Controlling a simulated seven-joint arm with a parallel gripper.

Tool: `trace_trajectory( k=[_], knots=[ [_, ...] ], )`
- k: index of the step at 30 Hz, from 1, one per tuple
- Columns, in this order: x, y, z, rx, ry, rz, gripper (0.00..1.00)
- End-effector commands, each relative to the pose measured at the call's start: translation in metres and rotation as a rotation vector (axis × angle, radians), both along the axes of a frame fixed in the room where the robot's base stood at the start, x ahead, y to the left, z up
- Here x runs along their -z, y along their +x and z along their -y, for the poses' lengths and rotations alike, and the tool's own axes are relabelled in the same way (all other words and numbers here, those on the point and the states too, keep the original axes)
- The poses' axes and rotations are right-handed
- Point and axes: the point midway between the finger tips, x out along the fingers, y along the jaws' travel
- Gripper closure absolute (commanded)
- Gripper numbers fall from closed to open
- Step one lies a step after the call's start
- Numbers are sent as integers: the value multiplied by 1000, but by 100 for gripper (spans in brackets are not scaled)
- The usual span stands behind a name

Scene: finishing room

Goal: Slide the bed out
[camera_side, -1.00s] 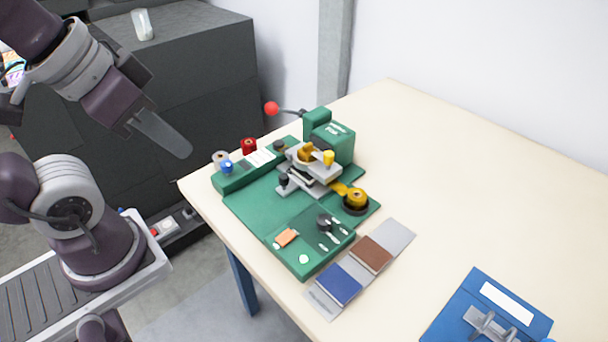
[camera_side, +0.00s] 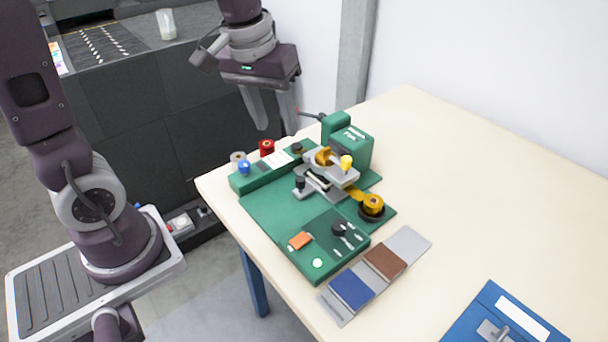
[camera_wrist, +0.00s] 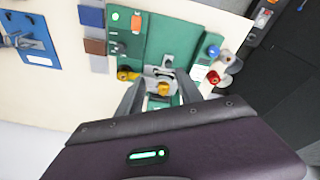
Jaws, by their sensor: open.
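The green stamping press (camera_side: 347,145) stands on the table with its green base (camera_side: 275,210). A grey sliding bed (camera_side: 312,190) with a black knob (camera_side: 300,183) lies under the press's yellow-and-grey head (camera_side: 330,165). In the wrist view the bed (camera_wrist: 160,71) shows between my fingers, partly behind the head. My gripper (camera_side: 277,127) is open and empty, pointing down above and behind the press's left end. It also shows in the wrist view (camera_wrist: 159,79).
Red and blue spools (camera_side: 266,148) stand on the base's back left rail. Colour swatches (camera_side: 385,262) lie in front, and a blue clipboard-like board (camera_side: 500,318) lies at front right. The table's right side is clear.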

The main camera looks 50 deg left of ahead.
Motion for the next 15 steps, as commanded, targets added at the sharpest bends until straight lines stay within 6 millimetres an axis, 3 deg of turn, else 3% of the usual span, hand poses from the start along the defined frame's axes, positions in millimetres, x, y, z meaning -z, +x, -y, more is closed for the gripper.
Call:
trace_trajectory(
  k=[1, 3, 6, 9, 15],
  knots=[
    [24, 23, -8, -69, -15, -57, 57],
    [57, 49, -19, -165, -30, -113, 57],
    [99, 72, -30, -269, -43, -173, 57],
    [124, 81, -37, -325, -48, -206, 57],
    [155, 83, -38, -343, -49, -219, 57]
  ],
)
